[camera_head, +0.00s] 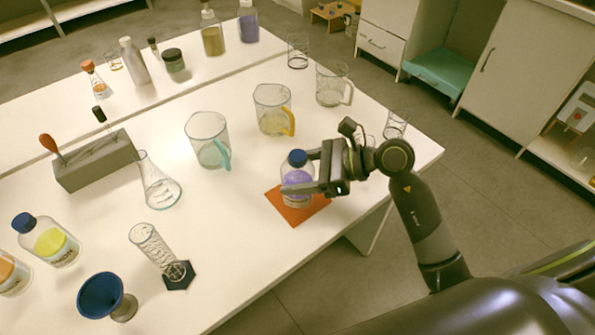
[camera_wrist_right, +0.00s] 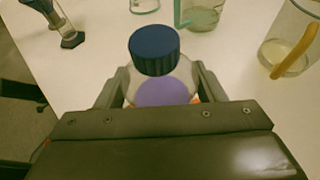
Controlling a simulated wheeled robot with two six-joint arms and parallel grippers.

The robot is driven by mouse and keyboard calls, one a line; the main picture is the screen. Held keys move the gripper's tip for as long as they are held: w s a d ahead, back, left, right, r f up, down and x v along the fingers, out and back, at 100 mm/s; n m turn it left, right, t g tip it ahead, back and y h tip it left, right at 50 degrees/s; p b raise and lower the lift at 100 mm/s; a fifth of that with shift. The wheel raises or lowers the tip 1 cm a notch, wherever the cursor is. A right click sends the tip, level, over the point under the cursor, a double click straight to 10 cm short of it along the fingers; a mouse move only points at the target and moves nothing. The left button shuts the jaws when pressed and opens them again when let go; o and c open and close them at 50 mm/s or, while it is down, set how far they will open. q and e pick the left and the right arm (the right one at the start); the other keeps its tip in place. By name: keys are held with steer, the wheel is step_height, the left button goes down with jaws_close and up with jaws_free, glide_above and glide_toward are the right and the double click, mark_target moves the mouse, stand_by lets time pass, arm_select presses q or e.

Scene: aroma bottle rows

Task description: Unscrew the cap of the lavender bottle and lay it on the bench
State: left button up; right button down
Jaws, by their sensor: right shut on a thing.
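The lavender bottle (camera_head: 298,178) is clear, holds purple liquid and appears upright over the orange mat (camera_head: 295,215) near the bench's right edge. Its dark blue cap (camera_head: 297,158) is on its neck; the ribbed cap also shows in the right wrist view (camera_wrist_right: 154,50). My right gripper (camera_head: 300,172) is shut on the bottle's body, below the cap, with one finger on each side. In the right wrist view, purple liquid (camera_wrist_right: 162,92) shows between the fingers. Whether the bottle's base touches the mat is hard to tell. My left gripper is not in view.
Behind the bottle on the white bench (camera_head: 240,235) stand a teal-handled jug (camera_head: 208,140), a yellow-handled jug (camera_head: 272,108) and clear glassware. A flask (camera_head: 158,185), cylinder (camera_head: 155,248) and blue funnel cup (camera_head: 101,297) stand left. Bench left of the mat is clear.

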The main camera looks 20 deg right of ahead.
steer(key=shift+f, duration=0.15)
steer(key=shift+c, duration=1.8)
jaws_free()
steer(key=shift+r, duration=0.3)
steer(key=shift+s+d, duration=0.1)
steer(key=shift+d, duration=0.25)
steer(key=v, duration=1.1)
steer(key=shift+b, duration=0.35)
